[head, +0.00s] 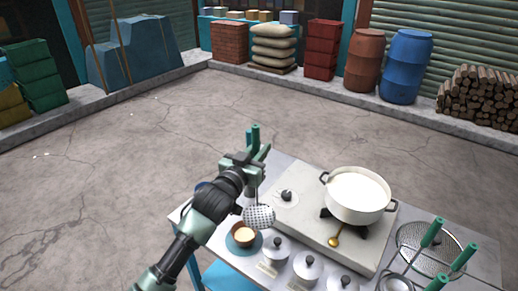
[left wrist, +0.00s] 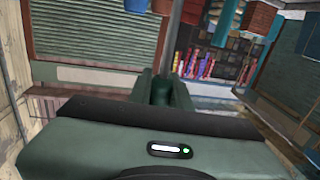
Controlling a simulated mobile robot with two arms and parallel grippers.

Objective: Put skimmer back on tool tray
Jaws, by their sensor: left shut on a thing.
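My left gripper (head: 256,162) is shut on the green handle of the skimmer (head: 260,216), above the left part of the metal worktop. The skimmer hangs with its perforated head down, close to a small bowl in the picture; I cannot tell if they touch. In the left wrist view the gripper (left wrist: 163,88) shows green fingers around the handle, with a grey shaft beyond. At the right end of the worktop lie a round mesh strainer (head: 414,238) and other green-handled tools. The tool tray's outline is hard to make out there. My right gripper is not in view.
Several lidded containers (head: 276,250) line the front edge. Open concrete floor lies behind.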

